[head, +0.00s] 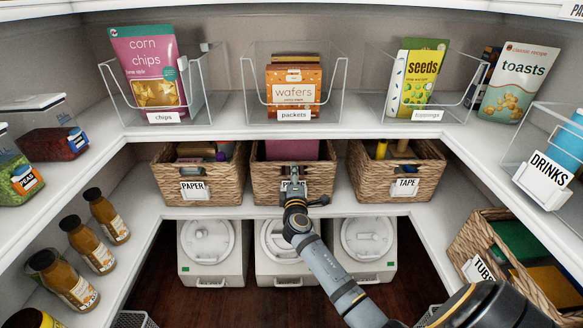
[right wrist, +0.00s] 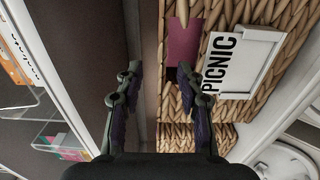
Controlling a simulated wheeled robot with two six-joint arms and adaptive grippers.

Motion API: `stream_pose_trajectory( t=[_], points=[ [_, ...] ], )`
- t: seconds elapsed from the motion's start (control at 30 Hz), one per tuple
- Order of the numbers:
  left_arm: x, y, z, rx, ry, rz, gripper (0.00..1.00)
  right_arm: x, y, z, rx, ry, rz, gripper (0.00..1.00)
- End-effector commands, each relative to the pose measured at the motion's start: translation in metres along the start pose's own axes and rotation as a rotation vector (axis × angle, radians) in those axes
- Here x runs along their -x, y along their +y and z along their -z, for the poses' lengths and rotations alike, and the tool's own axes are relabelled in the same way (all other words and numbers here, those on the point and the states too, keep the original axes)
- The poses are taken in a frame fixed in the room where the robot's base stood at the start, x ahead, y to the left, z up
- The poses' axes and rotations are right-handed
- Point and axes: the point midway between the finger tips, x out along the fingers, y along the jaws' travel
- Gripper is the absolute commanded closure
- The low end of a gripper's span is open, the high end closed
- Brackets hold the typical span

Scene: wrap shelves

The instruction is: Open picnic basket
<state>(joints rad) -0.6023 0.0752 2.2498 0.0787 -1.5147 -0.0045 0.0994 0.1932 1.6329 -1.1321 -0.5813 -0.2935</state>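The picnic basket (head: 321,178) is the middle woven basket on the lower shelf. A purple thing (head: 276,151) shows inside it. Its white label, partly covered by my gripper in the head view, reads PICNIC (right wrist: 239,63) in the right wrist view. There the picture is turned sideways, and the basket's woven front (right wrist: 285,18) fills the upper right. My right gripper (head: 293,178) is at the front of the basket, near its top edge. In the right wrist view its fingers (right wrist: 160,75) are apart with nothing clamped. Contact with the basket cannot be told. My left gripper is out of view.
The PAPER basket (head: 223,182) and TAPE basket (head: 362,180) stand close on either side. White round-lidded bins (head: 207,245) stand underneath. Clear bins of packets (head: 249,101) stand on the shelf above. Bottles (head: 110,222) stand at left, and a TUBS basket (head: 493,280) at right.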

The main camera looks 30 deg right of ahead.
Motion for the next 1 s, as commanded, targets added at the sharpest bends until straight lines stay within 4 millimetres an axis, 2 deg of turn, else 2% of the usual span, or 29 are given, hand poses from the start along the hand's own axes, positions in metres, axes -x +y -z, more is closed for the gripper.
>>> stream_pose_trajectory(
  t=[0.1, 0.3, 0.43, 0.67, 0.77, 0.97, 1.0],
  points=[
    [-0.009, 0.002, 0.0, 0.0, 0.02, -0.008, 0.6, -0.027, -0.002, 0.0, -0.002, -0.002, -0.001, 0.62],
    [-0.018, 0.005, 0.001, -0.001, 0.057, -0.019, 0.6, -0.059, -0.002, 0.0, -0.002, -0.001, 0.001, 0.62],
    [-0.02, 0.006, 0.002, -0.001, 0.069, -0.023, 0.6, -0.067, -0.002, 0.0, -0.002, 0.0, 0.002, 0.62],
    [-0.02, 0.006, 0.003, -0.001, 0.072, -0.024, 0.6, -0.069, -0.001, 0.0, -0.002, 0.0, 0.002, 0.62],
    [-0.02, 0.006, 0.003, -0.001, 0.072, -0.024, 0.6, -0.068, -0.002, 0.0, -0.002, 0.0, 0.002, 0.72],
    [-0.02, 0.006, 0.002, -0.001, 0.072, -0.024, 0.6, -0.068, -0.002, 0.0, -0.002, 0.0, 0.003, 0.99],
    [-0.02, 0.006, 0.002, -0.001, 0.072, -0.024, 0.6, -0.068, -0.002, 0.0, -0.002, 0.0, 0.003, 1.0]
  ],
)
